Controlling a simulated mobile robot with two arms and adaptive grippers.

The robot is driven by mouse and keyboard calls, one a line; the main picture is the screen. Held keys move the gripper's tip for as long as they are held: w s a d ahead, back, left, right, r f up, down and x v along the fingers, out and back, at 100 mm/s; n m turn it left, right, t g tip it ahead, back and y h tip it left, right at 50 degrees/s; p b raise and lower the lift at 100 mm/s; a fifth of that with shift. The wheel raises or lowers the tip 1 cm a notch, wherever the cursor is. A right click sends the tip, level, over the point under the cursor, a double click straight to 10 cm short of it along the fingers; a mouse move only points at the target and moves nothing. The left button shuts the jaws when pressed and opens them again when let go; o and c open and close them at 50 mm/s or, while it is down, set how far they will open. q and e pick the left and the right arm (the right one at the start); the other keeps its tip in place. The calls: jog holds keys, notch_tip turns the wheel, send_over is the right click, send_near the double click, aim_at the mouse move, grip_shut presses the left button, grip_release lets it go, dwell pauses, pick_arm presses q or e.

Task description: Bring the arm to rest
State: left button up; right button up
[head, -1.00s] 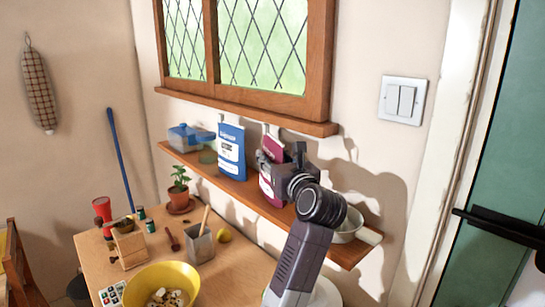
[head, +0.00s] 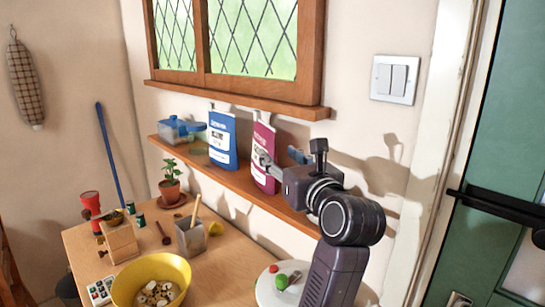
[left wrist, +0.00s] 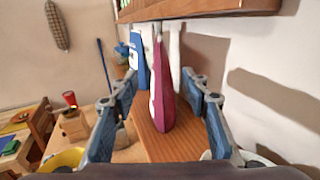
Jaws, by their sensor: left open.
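My left gripper (head: 279,158) is open and empty near the wall shelf. In the head view it is just right of a magenta and white bag (head: 264,153), which stands upright on the wooden shelf (head: 243,183). In the left wrist view the bag (left wrist: 164,95) shows ahead between the two spread blue-grey fingers (left wrist: 160,80), with visible room on both sides. My left arm covers the right part of the shelf in the head view. My right gripper is not in view.
A blue bag (head: 222,140) and a blue-lidded box (head: 175,131) stand left on the shelf. The window sill (head: 240,98) juts out above.

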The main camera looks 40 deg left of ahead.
pick_arm(q)
jog(key=shift+s+d, duration=0.3)
jog(key=shift+d, duration=0.2)
